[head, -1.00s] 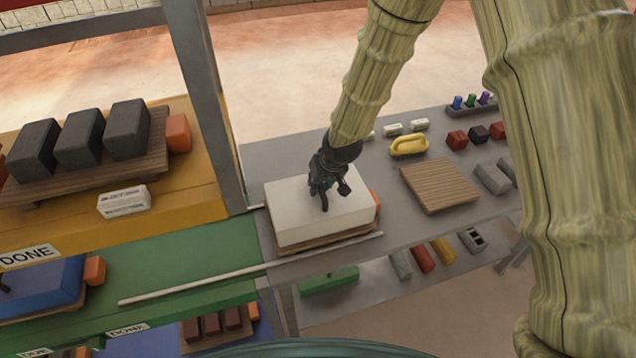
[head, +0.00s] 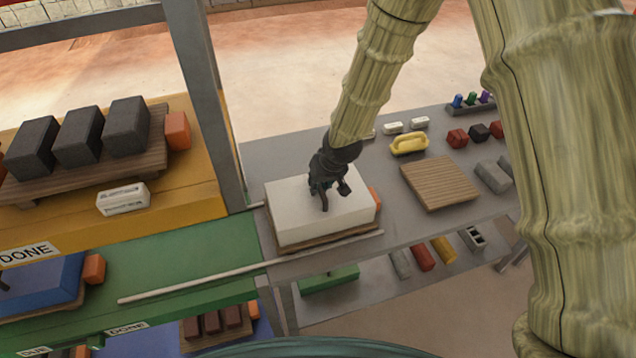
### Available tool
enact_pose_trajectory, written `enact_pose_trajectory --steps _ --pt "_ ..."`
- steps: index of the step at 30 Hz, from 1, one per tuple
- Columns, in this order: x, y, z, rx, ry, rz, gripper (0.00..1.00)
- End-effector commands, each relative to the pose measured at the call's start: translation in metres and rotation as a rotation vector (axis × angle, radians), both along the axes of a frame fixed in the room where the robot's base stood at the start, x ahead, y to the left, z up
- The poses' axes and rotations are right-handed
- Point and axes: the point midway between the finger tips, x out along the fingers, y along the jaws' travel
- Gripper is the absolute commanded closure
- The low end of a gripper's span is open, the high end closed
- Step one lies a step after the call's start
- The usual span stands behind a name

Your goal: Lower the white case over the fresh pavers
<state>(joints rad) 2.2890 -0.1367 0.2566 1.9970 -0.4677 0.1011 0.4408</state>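The white case (head: 300,219) sits over a wooden board (head: 330,240) on the grey table, left of the table's middle. It looks level, and its lower edge is at or very close to the board. Any pavers beneath the case are hidden. My gripper (head: 328,197) is at the top of the case, pointing down. Its dark fingers are around the middle of the top, where a handle may be, but I cannot see whether they are closed on it. An orange block (head: 375,198) shows at the case's right edge.
An empty wooden board (head: 440,183) lies to the right, with a yellow handled tool (head: 408,144) behind it. Small red and dark blocks (head: 479,132) stand at the back right. A grey post (head: 204,100) rises at left, and a pale rod (head: 190,283) runs along the front.

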Motion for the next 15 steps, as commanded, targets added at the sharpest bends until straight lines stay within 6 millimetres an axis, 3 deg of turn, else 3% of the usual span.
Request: enact_pose_trajectory --steps 1,2,5,15 --pt "0.0004 0.0001 -0.0004 0.000 -0.001 0.000 1.00" --pt "0.0004 0.0000 0.0000 0.000 -0.001 0.000 0.82" --pt "0.0003 0.0000 0.0001 0.000 -0.001 0.000 0.64" --pt "-0.0003 -0.0004 0.0004 0.000 0.000 0.000 0.62"
